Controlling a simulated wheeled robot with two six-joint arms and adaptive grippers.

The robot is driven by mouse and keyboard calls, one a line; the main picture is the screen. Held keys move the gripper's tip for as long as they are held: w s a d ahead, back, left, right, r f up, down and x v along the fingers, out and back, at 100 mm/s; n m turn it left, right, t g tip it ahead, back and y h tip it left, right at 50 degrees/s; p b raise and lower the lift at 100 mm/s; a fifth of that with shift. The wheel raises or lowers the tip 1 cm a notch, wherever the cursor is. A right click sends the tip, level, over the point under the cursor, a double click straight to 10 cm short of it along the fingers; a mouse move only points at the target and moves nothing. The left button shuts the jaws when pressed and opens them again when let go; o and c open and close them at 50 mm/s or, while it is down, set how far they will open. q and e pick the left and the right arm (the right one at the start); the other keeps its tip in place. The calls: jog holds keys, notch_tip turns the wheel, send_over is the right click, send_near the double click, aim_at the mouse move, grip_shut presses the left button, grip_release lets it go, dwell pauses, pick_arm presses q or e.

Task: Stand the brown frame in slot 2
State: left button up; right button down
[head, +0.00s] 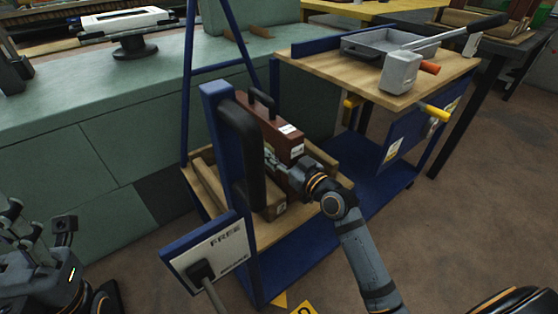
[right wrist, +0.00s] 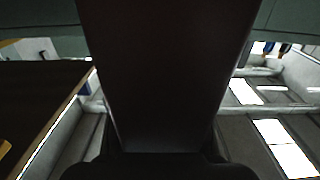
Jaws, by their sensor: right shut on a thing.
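The brown frame (head: 285,140) has a black handle on top and white labels on its end. It is upright over the wooden rack of the blue cart, partly behind the cart's blue post. My right gripper (head: 277,168) is shut on it below its upper part. A dark slab fills the middle of the right wrist view (right wrist: 165,70). Slot numbers and the frame's bottom are hidden. My left gripper (head: 38,228) is at the lower left, away from the rack.
The wooden rack (head: 325,205) sits on the blue cart. Its blue post with a black padded handle (head: 245,150) stands close left of the frame. A sign reading FREE (head: 218,250) is in front. A wood-topped table (head: 330,65) with a metal tray stands behind right.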

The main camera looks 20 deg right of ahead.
jog(key=shift+f+b, duration=0.5)
jog(key=shift+f, duration=0.55)
jog(key=c, duration=0.8)
grip_release()
jog(key=shift+f, duration=0.15)
jog(key=shift+o, duration=0.2)
jog(key=shift+s, duration=0.15)
